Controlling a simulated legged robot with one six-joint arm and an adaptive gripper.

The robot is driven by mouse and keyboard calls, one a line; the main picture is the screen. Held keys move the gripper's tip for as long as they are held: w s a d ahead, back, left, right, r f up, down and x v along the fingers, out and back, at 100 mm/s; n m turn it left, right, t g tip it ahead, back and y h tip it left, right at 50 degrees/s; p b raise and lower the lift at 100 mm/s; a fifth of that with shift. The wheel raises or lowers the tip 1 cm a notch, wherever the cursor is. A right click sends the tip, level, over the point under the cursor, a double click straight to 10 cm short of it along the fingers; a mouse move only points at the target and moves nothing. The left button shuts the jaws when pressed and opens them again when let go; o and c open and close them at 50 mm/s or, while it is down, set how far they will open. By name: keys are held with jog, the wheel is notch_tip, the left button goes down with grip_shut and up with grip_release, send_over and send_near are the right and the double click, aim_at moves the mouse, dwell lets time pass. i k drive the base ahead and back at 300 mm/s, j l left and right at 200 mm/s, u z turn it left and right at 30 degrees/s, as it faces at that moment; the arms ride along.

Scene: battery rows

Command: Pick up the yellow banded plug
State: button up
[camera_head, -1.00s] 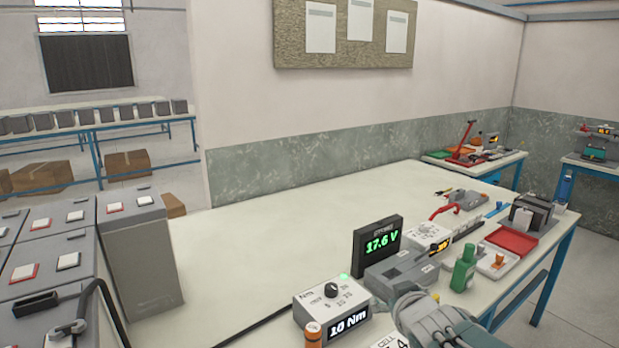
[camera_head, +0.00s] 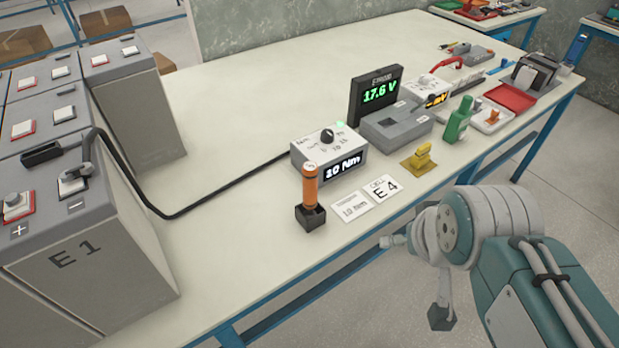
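A small yellow piece (camera_head: 421,157), which looks like the yellow plug, stands on the bench near its front edge, on a flat mustard-coloured base. Its bands are too small to make out. My gripper (camera_head: 416,279) is at the lower right, in front of the bench edge, below and apart from the yellow piece. Its two grey fingertips look spread apart, with nothing seen between them.
Battery E1 (camera_head: 85,245) stands left, with a black cable.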

aim_at(422, 157)
jog(key=i+l, duration=0.4)
jog(key=l, duration=0.15)
jog(key=i+l, duration=0.35)
jog(key=l, duration=0.15)
jog(key=i+l, duration=0.4)
jog(key=l, duration=0.15)
